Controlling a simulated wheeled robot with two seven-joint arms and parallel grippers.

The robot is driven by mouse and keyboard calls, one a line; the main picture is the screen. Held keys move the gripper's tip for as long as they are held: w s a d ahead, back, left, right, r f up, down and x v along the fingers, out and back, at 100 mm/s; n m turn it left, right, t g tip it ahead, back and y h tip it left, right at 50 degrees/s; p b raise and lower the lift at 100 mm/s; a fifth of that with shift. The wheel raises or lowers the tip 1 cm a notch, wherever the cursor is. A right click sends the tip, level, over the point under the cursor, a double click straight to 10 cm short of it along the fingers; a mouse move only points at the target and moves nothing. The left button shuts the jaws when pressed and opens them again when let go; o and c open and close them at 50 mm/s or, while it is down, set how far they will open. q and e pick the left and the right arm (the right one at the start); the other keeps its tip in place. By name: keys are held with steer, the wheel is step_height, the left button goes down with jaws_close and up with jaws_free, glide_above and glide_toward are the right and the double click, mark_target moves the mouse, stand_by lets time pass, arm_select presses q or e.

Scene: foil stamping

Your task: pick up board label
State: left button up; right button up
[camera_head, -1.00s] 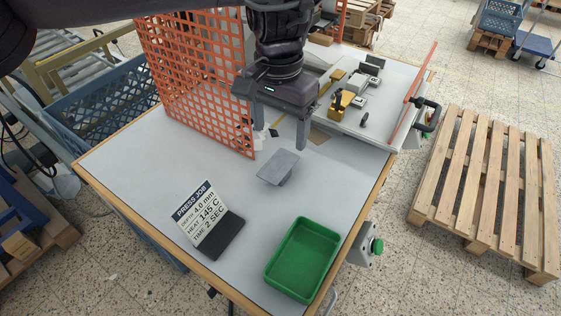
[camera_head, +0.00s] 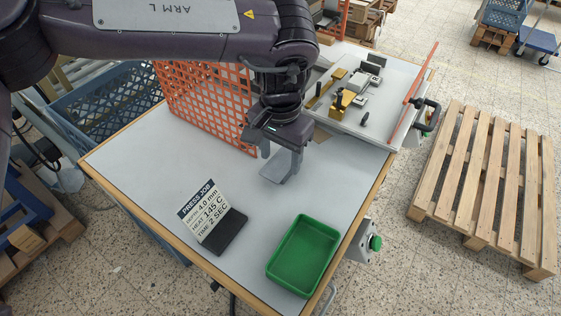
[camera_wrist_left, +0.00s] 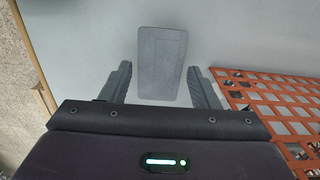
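A flat grey rectangular plate (camera_head: 273,172), which seems to be the board label, is on the light tabletop, partly hidden by my left gripper in the head view. My left gripper (camera_head: 281,166) is over it, pointing down. In the left wrist view the plate (camera_wrist_left: 161,62) shows between and beyond the two spread fingers (camera_wrist_left: 158,82), with a gap on each side. The gripper is open and holds nothing. My right gripper is not in view.
A press job card (camera_head: 202,212) leans on a dark stand at the front left. A green tray (camera_head: 303,257) is at the front right. An orange mesh guard (camera_head: 205,100) stands close to my left gripper. A press fixture (camera_head: 360,100) is at the back right.

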arm_select(q)
steer(key=c, duration=0.7)
steer(key=shift+o, duration=0.2)
steer(key=shift+r, duration=0.1)
